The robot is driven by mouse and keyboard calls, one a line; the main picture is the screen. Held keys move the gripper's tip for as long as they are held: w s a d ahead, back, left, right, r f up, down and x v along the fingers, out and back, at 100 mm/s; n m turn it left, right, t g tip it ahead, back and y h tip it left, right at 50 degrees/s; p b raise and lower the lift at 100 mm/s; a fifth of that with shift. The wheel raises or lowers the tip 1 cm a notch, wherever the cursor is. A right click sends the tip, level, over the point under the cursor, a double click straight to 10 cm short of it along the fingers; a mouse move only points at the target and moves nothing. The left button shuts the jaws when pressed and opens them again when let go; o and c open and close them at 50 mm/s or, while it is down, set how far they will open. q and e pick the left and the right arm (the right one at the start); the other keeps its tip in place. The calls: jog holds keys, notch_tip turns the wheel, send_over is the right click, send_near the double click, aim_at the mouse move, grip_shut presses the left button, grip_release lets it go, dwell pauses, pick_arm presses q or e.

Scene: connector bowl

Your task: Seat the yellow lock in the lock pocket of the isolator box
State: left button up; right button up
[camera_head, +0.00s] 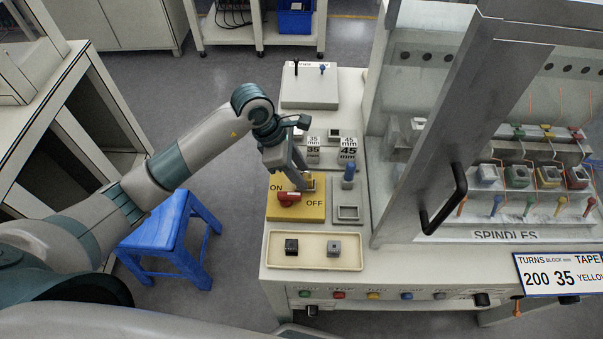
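The yellow isolator box (314,212) lies flat on the bench top, marked ON at its left and OFF at its right. A red switch handle (288,198) sits on it, by the ON mark. My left gripper (296,180) is over the upper part of the box, fingers pointing down, close to or at its surface. A small patch beside the fingertips could be the lock or the pocket; I cannot tell which. The fingers hide this spot, so I cannot tell whether they hold the lock. My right gripper is not in view.
A cream tray (318,262) with a dark block (291,247) and a grey block (334,247) lies in front of the box. The cabinet door with a black handle (444,203) rises further right.

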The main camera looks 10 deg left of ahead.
pick_arm(q)
jog(key=b+v, duration=0.2)
jog(key=v, duration=0.8)
jog(key=shift+a+r+b, duration=0.2)
jog(key=shift+r+b, duration=0.15)
jog(key=shift+r, duration=0.05)
